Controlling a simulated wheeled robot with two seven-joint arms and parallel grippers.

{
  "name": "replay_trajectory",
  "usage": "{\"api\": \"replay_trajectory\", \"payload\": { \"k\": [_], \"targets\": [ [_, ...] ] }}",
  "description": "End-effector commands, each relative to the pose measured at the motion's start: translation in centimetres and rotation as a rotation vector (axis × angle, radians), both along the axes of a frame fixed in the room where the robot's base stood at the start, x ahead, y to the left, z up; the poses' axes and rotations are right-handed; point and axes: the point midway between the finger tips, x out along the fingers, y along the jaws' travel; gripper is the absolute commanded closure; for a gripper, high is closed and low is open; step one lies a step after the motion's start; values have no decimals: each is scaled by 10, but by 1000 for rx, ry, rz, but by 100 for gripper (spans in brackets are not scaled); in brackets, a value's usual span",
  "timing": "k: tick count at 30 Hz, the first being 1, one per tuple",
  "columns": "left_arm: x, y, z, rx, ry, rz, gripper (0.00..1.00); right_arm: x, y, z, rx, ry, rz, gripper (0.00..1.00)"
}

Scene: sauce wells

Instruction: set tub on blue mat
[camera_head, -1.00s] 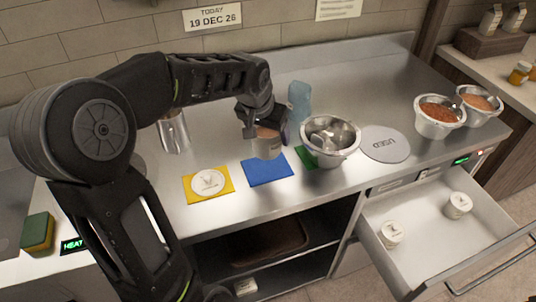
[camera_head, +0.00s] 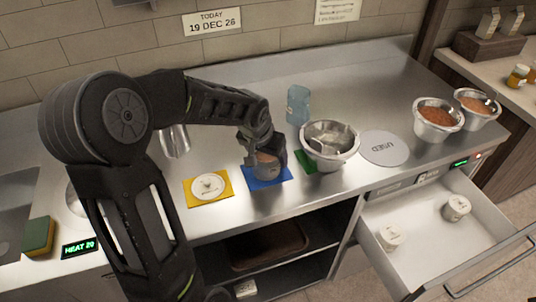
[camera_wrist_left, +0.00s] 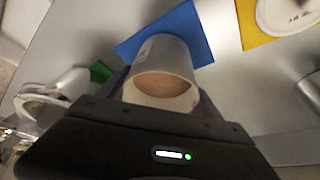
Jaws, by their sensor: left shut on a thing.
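The tub (camera_head: 266,167) is a small pale cup with brownish-pink contents. It is upright over the blue mat (camera_head: 284,175), and I cannot tell whether its base touches the mat. My left gripper (camera_head: 262,157) is shut on the tub and hides part of it. In the left wrist view the tub (camera_wrist_left: 162,62) sits between the fingers, with the blue mat (camera_wrist_left: 197,32) beneath and beyond it. My right gripper is not in view.
A yellow mat (camera_head: 190,198) bears a white lid (camera_head: 208,185). A green mat (camera_head: 303,160) lies under a steel bowl (camera_head: 331,146). A blue-tinted bottle (camera_head: 298,104) stands behind. An open drawer (camera_head: 425,235) holds two white tubs. A grey USED disc (camera_head: 384,148) lies right.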

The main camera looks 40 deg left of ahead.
Motion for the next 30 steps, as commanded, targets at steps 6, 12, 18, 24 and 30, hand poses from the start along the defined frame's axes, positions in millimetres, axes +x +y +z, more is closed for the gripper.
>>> {"api": "replay_trajectory", "payload": {
  "k": [6,12,18,24,30],
  "targets": [
    [1,0,-3,0,-2,0,82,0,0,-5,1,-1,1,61],
    [0,0,-3,0,0,0,12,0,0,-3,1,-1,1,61],
    [0,0,-2,0,0,0,4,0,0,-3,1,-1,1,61],
    [0,0,-1,0,0,0,4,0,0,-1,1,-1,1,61],
    [-5,0,15,2,-4,2,4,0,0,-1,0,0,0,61]
  ]
}}
